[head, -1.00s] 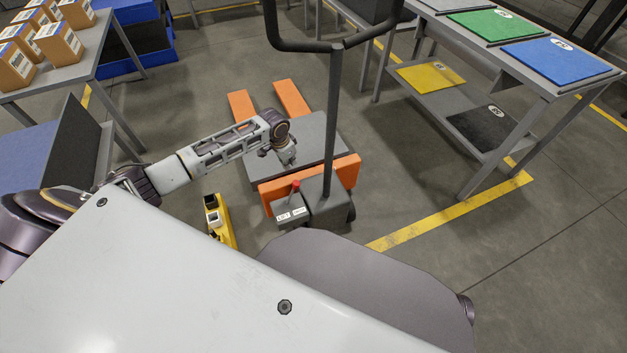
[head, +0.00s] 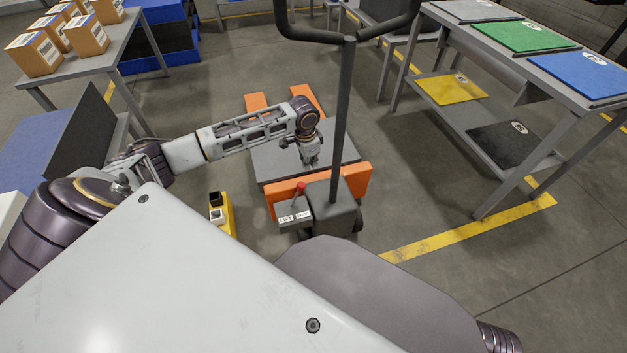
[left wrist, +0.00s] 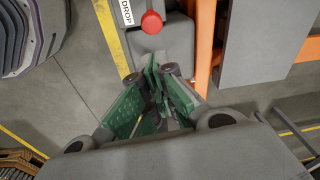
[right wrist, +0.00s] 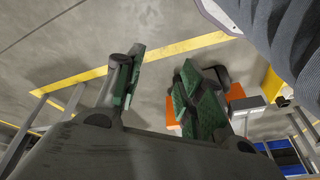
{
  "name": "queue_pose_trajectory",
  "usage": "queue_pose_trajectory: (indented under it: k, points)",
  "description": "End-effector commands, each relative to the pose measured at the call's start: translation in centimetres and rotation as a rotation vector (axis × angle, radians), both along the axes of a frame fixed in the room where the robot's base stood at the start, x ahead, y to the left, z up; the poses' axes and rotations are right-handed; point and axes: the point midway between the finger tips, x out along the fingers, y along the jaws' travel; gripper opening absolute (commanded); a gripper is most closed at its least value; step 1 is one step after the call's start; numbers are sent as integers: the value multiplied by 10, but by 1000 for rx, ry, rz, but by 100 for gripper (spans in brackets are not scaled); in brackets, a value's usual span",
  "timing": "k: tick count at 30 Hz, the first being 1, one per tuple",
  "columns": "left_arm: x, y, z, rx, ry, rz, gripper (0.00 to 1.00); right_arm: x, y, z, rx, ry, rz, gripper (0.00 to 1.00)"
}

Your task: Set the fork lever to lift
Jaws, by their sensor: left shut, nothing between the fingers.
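The fork lever has a red knob (head: 300,187) on the dark base of the orange pallet truck (head: 352,180). Two white labels lie in front of it; the left one, LIFT (head: 286,220), is readable. In the left wrist view the red knob (left wrist: 151,22) is beside the DROP label (left wrist: 127,12). My left gripper (head: 311,162) is shut and empty, over the truck's grey deck and a little beyond the knob. Its green fingertips (left wrist: 160,70) are just apart from the knob in the left wrist view. My right gripper (right wrist: 160,75) is open and empty.
The truck's tall dark handle (head: 340,120) stands right of my left gripper. A small yellow unit (head: 228,215) is on the floor to the left. A table with boxes (head: 95,62) is at upper left. A shelf table with coloured mats (head: 535,37) is at right.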

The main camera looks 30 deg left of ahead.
Motion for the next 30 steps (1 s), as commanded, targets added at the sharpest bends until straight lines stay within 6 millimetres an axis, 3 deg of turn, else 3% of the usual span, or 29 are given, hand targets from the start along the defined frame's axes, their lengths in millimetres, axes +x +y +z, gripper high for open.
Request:
queue_pose_trajectory:
  k: [11, 23, 27, 30]
  points:
    - [0, 0, -4, 0, 0, 1, 0, 0, 0, 1, 2, -4, 0, 39]
    - [4, -1, -40, 0, 0, 0, 0, 5, 5, 14, 27, -51, 1, 39]
    - [5, -1, -56, 1, 1, 0, 0, 6, 9, 5, 47, -69, 2, 39]
    - [7, -1, -66, 0, 0, 0, 0, 1, 12, -17, 59, -64, 5, 39]
